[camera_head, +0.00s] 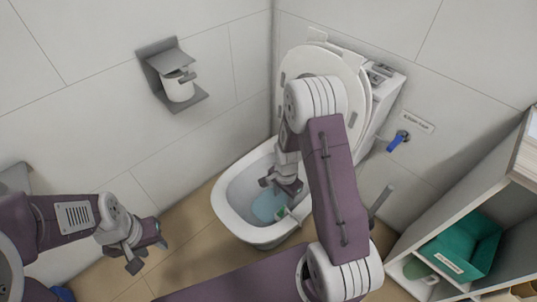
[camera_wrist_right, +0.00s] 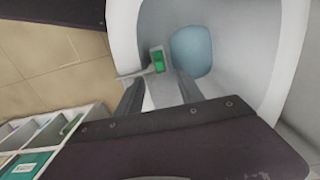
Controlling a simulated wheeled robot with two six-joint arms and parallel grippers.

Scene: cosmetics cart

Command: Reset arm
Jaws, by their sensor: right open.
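My right arm reaches over the toilet (camera_head: 232,222), whose lid (camera_head: 290,65) is raised. My right gripper (camera_head: 281,192) is over the bowl, with its fingers apart. A small white and green item (camera_head: 284,212) is at the front right rim of the bowl. In the right wrist view the same item (camera_wrist_right: 158,60) shows just beyond and between the open fingers (camera_wrist_right: 160,84); I cannot tell whether they touch it. My left gripper (camera_head: 147,250) is open and empty, above the floor at the lower left.
A toilet-paper holder (camera_head: 172,75) is on the left wall. A white shelf unit (camera_head: 455,215) with a green box (camera_head: 462,246) stands at the right. A blue valve handle (camera_head: 396,142) is on the back wall. Tan floor (camera_head: 185,262) is clear left of the toilet.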

